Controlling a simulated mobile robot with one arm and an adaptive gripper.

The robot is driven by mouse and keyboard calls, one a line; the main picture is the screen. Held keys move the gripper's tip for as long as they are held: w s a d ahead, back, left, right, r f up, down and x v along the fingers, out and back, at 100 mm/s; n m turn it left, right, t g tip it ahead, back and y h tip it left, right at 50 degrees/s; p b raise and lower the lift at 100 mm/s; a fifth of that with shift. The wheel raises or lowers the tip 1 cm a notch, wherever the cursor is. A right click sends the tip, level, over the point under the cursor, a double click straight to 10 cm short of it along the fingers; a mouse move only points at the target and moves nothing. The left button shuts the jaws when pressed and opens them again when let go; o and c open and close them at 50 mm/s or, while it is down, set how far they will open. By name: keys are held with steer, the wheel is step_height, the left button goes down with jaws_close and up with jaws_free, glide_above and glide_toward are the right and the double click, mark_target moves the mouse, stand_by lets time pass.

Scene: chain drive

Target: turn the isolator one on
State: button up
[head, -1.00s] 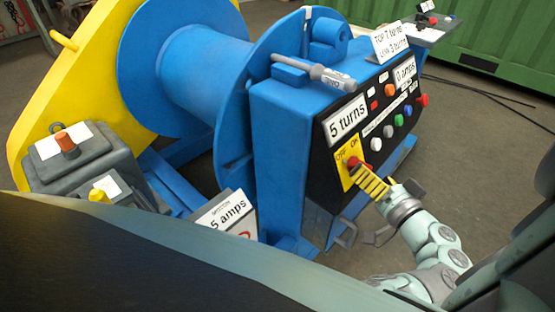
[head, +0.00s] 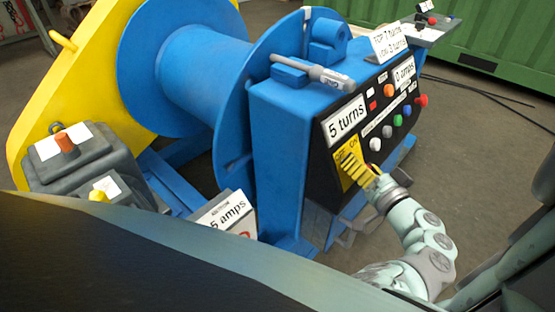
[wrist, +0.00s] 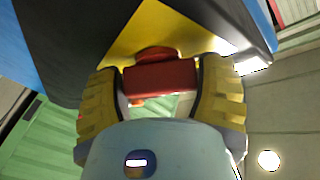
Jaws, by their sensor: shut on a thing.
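The isolator is a red handle on a yellow plate (head: 343,178) marked OFF and ON, low on the black front panel of the blue winch cabinet. In the wrist view the red handle (wrist: 158,77) lies between the two yellow ribbed fingers, in front of the yellow plate (wrist: 157,32). My gripper (head: 352,166) is shut on the handle. In the head view the fingers hide the handle, so I cannot tell there which way it points.
Above the plate are a "5 turns" display (head: 344,120), a "0 amps" display (head: 404,73) and several coloured buttons, including a white one (head: 375,144). A grey tool (head: 320,75) lies on top of the cabinet (head: 275,120). Grey floor is open to the right.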

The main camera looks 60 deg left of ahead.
steer(key=shift+r, duration=0.1)
steer(key=c, duration=0.4)
